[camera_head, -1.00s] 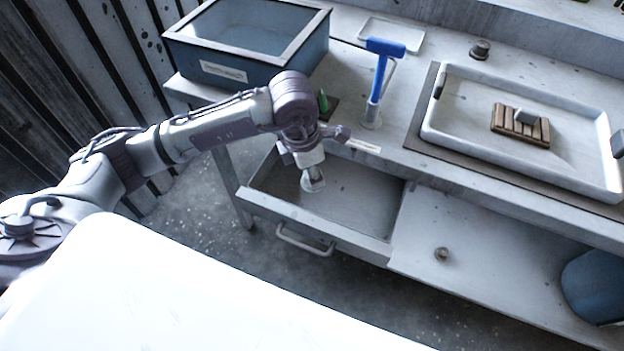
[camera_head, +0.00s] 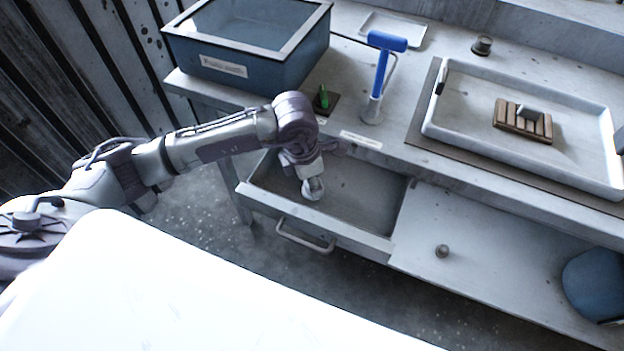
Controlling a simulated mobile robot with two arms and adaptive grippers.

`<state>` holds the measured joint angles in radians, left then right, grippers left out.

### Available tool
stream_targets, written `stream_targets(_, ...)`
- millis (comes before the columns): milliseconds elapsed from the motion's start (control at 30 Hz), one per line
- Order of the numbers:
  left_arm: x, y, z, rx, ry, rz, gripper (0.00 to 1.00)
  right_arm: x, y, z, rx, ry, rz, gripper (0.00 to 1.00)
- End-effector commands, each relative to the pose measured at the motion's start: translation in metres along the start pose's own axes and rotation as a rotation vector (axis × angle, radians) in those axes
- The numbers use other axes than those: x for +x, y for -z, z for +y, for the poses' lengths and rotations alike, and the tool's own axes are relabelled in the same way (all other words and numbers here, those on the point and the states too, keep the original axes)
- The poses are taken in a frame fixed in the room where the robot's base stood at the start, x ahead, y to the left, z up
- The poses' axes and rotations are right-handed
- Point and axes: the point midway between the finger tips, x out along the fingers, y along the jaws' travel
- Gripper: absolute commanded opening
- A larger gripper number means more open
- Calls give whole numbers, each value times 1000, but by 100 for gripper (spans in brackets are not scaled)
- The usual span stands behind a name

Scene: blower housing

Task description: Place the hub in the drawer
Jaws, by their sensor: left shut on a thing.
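The drawer (camera_head: 368,234) under the bench is pulled open, and its inside is bare apart from my gripper. My left gripper (camera_head: 311,180) reaches down into the left part of the drawer from above. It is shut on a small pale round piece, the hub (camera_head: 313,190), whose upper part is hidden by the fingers. I cannot tell whether the hub touches the drawer floor. My right gripper is not in view.
A blue bin (camera_head: 236,72) stands on the bench at the back left. A blue-handled tool (camera_head: 380,75) stands upright in a holder. A white tray (camera_head: 468,140) holds a wooden rack (camera_head: 523,121).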

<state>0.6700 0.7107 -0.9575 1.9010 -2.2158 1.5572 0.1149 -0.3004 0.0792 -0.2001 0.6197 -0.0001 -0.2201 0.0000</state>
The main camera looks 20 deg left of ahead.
Motion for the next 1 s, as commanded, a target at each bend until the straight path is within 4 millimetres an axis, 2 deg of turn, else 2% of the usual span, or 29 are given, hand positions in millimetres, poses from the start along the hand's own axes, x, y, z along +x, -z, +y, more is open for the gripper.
stream_targets(133,1,0,0,0,0,-1,0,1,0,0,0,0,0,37)
stream_targets(167,1,0,0,0,0,0,44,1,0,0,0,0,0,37)
stream_targets(300,1,0,0,0,0,0,65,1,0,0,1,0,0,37)
stream_targets(667,-4,-1,0,-1,0,-1,65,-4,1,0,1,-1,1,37)
stream_targets(800,-19,-3,1,-1,-2,-3,65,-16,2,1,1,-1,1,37)
stream_targets(867,-28,-2,2,0,-4,-4,65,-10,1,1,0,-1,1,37)
stream_targets(1000,-61,-3,2,1,-6,-5,65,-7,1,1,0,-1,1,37)
